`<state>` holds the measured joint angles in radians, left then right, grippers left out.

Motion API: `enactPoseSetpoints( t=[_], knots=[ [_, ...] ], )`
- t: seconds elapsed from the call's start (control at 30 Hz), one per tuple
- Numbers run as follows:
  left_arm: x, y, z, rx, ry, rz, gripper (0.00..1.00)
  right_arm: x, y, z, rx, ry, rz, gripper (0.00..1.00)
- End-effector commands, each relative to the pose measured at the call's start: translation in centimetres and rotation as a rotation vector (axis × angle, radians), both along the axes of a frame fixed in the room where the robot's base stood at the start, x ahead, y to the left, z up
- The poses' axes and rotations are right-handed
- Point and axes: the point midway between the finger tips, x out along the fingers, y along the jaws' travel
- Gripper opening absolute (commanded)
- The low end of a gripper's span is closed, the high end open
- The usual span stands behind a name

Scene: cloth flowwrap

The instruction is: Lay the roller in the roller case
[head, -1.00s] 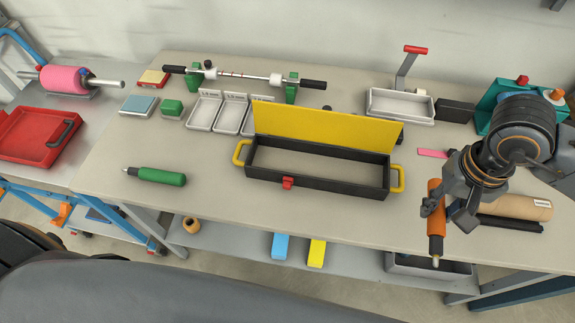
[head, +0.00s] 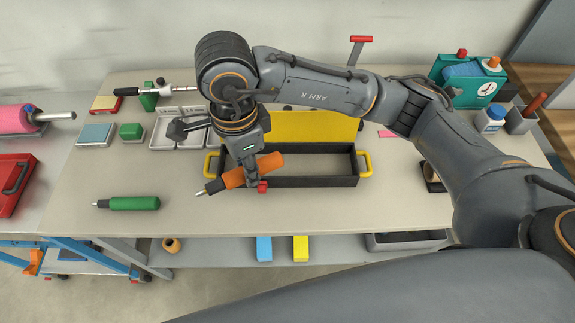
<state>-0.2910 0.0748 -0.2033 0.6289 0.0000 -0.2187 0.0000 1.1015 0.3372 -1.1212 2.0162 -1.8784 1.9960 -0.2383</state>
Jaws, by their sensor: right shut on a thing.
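The black roller case (head: 315,182) stands on the table with its yellow lid (head: 315,127) up and a red front latch. Its visible interior looks empty. A long rod with black grips (head: 178,88), which looks like the roller, rests on green stands at the back; my right arm hides most of it. My right gripper (head: 247,176) is shut on an orange-handled tool (head: 270,163). It holds the tool tilted over the left front of the case, the metal tip pointing down left. I cannot tell whether they touch. My left gripper is out of view.
A green-handled tool (head: 127,203) lies at the front left, with bare table around it. White trays (head: 165,133) stand behind, partly hidden by my arm. A teal box (head: 468,85) and a white bottle (head: 490,121) stand at the right.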

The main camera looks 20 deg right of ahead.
Motion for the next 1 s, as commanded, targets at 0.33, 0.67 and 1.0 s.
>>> enactPoseSetpoints(
  t=[0.33, 0.67, 1.0],
  knots=[
    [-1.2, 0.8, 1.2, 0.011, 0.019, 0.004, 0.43, 2.0, -2.5, -1.1, -0.005, 0.004, -0.099, 0.0],
    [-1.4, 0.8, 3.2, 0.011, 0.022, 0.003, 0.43, 5.8, -8.4, -5.9, -0.003, 0.005, -0.092, 0.0],
    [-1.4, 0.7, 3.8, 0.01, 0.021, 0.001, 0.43, 7.3, -10.5, -9.1, 0.0, 0.001, -0.09, 0.0]
  ],
)
